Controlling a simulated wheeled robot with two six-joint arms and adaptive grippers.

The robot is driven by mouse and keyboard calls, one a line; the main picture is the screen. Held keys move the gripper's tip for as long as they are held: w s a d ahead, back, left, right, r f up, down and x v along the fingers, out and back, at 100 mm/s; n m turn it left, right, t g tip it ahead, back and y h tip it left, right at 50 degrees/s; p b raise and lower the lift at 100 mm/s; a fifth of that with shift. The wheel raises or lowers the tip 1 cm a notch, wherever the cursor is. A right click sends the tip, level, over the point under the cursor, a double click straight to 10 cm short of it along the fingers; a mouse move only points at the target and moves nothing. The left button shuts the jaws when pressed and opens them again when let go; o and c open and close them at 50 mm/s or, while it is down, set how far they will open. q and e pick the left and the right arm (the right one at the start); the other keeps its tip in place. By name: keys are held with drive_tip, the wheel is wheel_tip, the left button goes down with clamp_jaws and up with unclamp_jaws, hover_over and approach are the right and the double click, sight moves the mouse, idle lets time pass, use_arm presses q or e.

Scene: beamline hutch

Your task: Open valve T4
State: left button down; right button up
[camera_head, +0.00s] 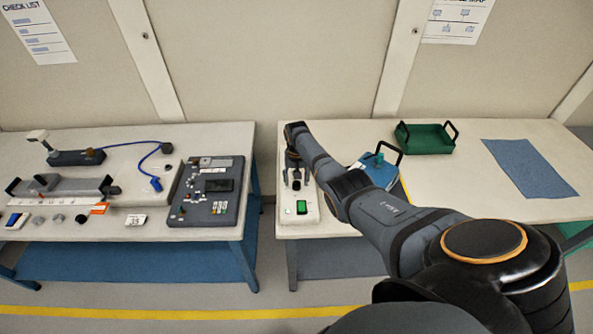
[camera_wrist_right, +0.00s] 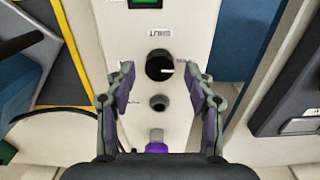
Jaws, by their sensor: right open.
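A white panel box (camera_head: 313,217) stands at the left end of the right table and has a green rectangle (camera_head: 301,207) near its front. In the right wrist view the white panel (camera_wrist_right: 190,25) carries an upside-down SHUT label (camera_wrist_right: 160,31), a round black knob (camera_wrist_right: 158,64), a smaller grey fitting (camera_wrist_right: 158,102) and a purple piece (camera_wrist_right: 156,146). No T4 label is readable. My right gripper (camera_wrist_right: 159,72) is open above the panel, its fingers either side of the black knob with gaps. In the head view my right gripper (camera_head: 293,168) is partly hidden. My left gripper is not in view.
A blue tray (camera_head: 378,172) with a black handle lies right of the panel, partly behind my arm. A green tray (camera_head: 424,138) and a blue mat (camera_head: 530,168) are further right.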

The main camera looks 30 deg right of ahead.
sight(297, 183)
wheel_tip(297, 183, up, 11)
idle(0.6)
